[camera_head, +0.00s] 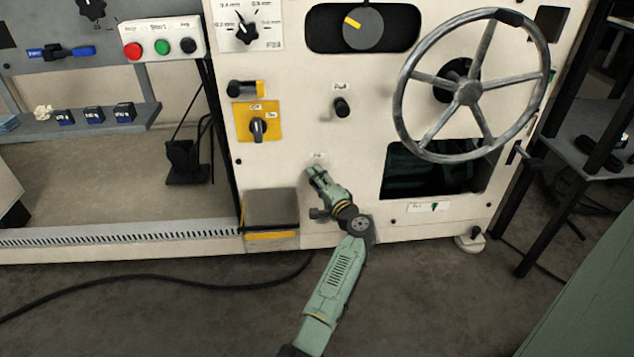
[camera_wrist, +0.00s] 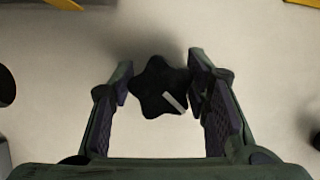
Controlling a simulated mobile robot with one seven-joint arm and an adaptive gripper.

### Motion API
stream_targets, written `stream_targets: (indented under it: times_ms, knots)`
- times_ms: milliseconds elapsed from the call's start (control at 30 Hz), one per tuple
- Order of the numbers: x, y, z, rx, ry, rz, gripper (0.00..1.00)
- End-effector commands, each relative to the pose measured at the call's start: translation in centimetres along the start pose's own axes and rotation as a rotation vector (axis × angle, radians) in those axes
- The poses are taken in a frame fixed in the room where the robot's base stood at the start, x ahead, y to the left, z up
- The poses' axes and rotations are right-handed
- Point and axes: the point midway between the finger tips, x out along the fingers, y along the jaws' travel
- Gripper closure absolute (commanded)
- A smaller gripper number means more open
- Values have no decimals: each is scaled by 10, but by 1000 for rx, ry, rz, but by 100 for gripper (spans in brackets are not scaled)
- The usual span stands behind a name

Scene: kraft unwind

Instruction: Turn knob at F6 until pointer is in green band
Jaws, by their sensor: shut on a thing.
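A black star-shaped knob (camera_wrist: 156,88) with a white pointer line on its lower right part shows in the wrist view, on the cream panel. My gripper (camera_wrist: 160,82) has one finger on each side of the knob and is shut on it. In the head view my gripper (camera_head: 317,178) is at the lower middle of the machine's cream front, just below a small label (camera_head: 318,155) too small to read. The knob is hidden there by my gripper. I cannot make out a green band around the knob in either view.
A large handwheel (camera_head: 468,92) stands out at the upper right, above a dark opening. A black knob (camera_head: 341,107) and a yellow-plated switch (camera_head: 258,127) sit above my gripper. A grey box (camera_head: 271,208) projects at lower left. A small plate with a green mark (camera_head: 434,206) is at lower right.

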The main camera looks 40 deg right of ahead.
Motion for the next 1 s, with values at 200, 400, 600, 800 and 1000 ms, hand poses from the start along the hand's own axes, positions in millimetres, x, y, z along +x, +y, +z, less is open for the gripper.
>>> stream_targets:
  times_ms: [200, 400, 600, 800, 1000]
  knots:
    - [1, -2, 0, 0, 2, -3, 85]
    - [1, -2, 0, -1, 2, -3, 50]
    - [0, -1, 0, -1, 1, -1, 37]
    - [0, 0, 0, -1, 1, 0, 36]
    - [0, -7, -1, -2, 1, -1, 36]
